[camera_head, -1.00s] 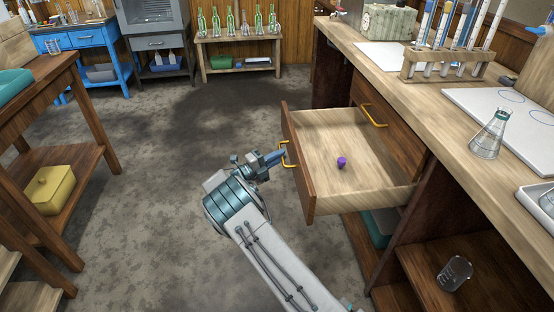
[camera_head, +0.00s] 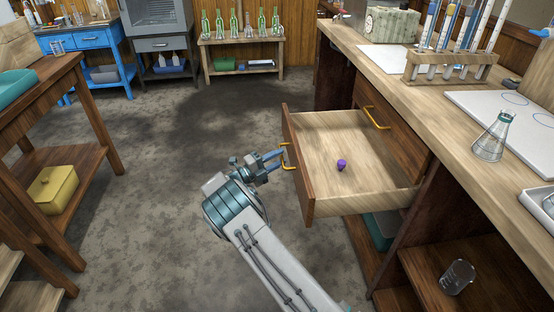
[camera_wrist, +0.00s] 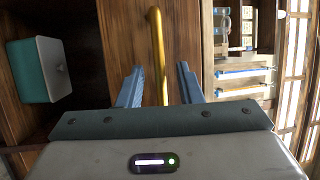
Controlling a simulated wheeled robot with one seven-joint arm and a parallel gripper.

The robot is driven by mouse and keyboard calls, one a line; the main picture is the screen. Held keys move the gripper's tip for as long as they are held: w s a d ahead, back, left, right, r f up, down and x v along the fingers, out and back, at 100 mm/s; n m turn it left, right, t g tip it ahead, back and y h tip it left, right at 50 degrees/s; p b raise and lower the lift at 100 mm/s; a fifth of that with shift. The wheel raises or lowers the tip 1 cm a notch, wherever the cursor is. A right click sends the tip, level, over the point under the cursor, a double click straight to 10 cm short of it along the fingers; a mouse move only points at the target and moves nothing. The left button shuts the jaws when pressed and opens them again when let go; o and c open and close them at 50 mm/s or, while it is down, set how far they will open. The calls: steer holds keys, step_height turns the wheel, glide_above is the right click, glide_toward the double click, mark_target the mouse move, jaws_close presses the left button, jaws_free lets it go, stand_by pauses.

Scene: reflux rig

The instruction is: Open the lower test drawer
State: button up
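The lower test drawer (camera_head: 300,165) is pulled well out of the wooden bench, with a small purple object (camera_head: 341,165) lying inside on its floor. Its yellow handle (camera_head: 288,157) is on the drawer front; the handle also shows in the wrist view (camera_wrist: 158,60). My gripper (camera_head: 280,160) is at this handle, with its two blue fingers spread. In the wrist view my gripper (camera_wrist: 160,85) has one finger on each side of the handle bar, with gaps between bar and fingers.
Another drawer with a yellow handle (camera_head: 376,118) is shut in the bench. The bench top (camera_head: 400,90) carries a test tube rack (camera_head: 450,68) and a flask (camera_head: 492,138). The floor left of the drawer is clear.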

steer(key=p+v, duration=0.1)
steer(key=v, duration=1.2)
steer(key=shift+s+a, duration=0.15)
steer(key=shift+a, duration=0.15)
